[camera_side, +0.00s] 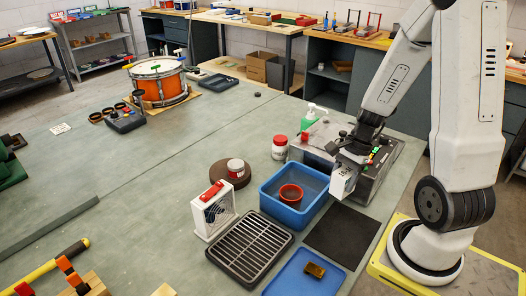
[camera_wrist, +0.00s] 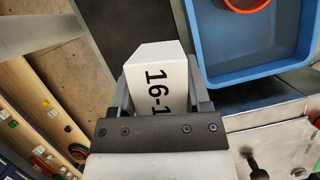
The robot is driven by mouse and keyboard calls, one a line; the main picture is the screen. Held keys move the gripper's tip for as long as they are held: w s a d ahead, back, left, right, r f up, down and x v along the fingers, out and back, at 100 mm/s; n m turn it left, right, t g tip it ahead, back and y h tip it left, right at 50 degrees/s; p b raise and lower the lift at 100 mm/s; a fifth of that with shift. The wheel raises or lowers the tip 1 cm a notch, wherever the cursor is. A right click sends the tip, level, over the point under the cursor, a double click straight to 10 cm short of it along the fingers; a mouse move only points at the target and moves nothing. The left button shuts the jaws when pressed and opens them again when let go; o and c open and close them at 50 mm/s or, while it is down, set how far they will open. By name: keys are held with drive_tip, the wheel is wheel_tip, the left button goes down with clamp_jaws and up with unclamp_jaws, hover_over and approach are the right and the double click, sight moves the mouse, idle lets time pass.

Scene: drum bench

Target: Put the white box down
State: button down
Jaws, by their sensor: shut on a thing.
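A white box (camera_wrist: 157,62) with black markings reading "16-1" is between the two fingers of my gripper (camera_wrist: 160,92) in the wrist view. The gripper is shut on it. In the side view the white box (camera_side: 342,182) hangs below my gripper (camera_side: 352,160), just right of the blue bin (camera_side: 276,206) and in front of the grey metal machine (camera_side: 377,185). I cannot tell its exact height, but it appears held up off the bench. The fingers hide its sides.
The blue bin holds a red round container (camera_side: 291,194). A black mat (camera_side: 343,236) lies bare at the bench's right edge. A blue tray (camera_side: 290,285) holds a small amber item (camera_side: 315,270). A black grate (camera_side: 250,246) and white fan-like unit (camera_side: 213,211) stand left.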

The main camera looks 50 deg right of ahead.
drive_tip(key=shift+w, duration=0.15)
drive_tip(key=shift+w+d, duration=0.15)
drive_tip(key=shift+w, duration=0.5)
drive_tip(key=w+a+m, duration=0.1)
drive_tip(key=w+a, duration=0.1)
drive_tip(key=w, duration=0.7)
drive_tip(key=w+a, duration=0.2)
drive_tip(key=w, duration=0.8)
drive_tip(key=w+a+m+t, duration=0.1)
drive_tip(key=w+a, duration=1.5)
drive_tip(key=a, duration=0.4)
drive_tip(key=shift+s+a+f, duration=0.1)
drive_tip(key=shift+f, duration=1.5)
drive_tip(key=shift+s+f, duration=0.1)
drive_tip(key=shift+f, duration=1.45)
drive_tip(key=shift+f, duration=0.1)
drive_tip(key=shift+f, duration=1.75)
